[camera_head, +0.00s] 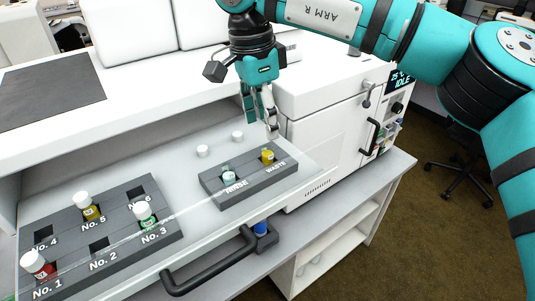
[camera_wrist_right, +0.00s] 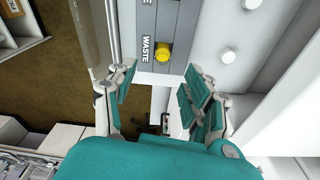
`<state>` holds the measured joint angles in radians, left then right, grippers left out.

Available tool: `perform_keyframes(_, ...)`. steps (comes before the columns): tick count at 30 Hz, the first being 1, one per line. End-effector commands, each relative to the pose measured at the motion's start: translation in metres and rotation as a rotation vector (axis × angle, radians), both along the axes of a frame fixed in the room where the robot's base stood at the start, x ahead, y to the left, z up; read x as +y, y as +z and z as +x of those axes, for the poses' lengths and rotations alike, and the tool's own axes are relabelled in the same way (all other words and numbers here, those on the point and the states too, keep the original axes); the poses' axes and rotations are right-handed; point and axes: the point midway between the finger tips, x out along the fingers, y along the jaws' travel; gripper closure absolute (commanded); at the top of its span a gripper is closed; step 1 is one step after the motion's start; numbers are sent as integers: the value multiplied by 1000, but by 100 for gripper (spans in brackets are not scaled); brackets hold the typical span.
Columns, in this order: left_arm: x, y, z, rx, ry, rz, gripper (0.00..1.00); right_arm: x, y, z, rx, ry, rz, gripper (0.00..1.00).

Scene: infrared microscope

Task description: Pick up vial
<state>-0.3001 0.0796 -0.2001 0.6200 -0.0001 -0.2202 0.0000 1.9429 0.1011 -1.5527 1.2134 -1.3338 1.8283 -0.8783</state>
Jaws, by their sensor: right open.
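My right gripper (camera_head: 259,112) is open and empty, pointing down just above and behind the small grey rack marked RINSE and WASTE (camera_head: 235,199). The yellow waste vial (camera_head: 267,156) stands in that rack; it also shows in the right wrist view (camera_wrist_right: 163,52), beyond the open fingers. The rinse vial (camera_head: 228,173) with a white cap stands beside it. In the numbered rack (camera_head: 121,251), a red vial (camera_head: 38,265) is at No. 1, a green vial (camera_head: 146,214) at No. 3 and a yellow vial (camera_head: 90,208) at No. 5. My left gripper is not visible.
Two white knobs (camera_head: 203,151) sit on the tray behind the small rack. A white instrument (camera_head: 330,110) with an IDLE display stands to the right. A dark handle (camera_head: 208,264) runs along the tray's front. The tray between the racks is clear.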

Motion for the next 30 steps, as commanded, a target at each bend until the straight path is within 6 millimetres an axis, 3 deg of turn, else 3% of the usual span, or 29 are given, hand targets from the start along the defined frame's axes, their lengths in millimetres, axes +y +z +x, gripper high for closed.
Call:
perform_keyframes(11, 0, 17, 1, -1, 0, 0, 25, -3, -32, 4, 2, 0, 0, 49)
perform_keyframes(15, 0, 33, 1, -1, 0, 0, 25, -4, -53, 7, 3, 0, 0, 49)
perform_keyframes(19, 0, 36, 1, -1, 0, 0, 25, -6, -70, 9, 1, -1, 1, 49)
perform_keyframes(27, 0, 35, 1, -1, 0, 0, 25, -6, -76, 9, -1, -1, 2, 49)
perform_keyframes(30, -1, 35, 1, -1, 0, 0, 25, -6, -76, 9, -1, -1, 2, 59)
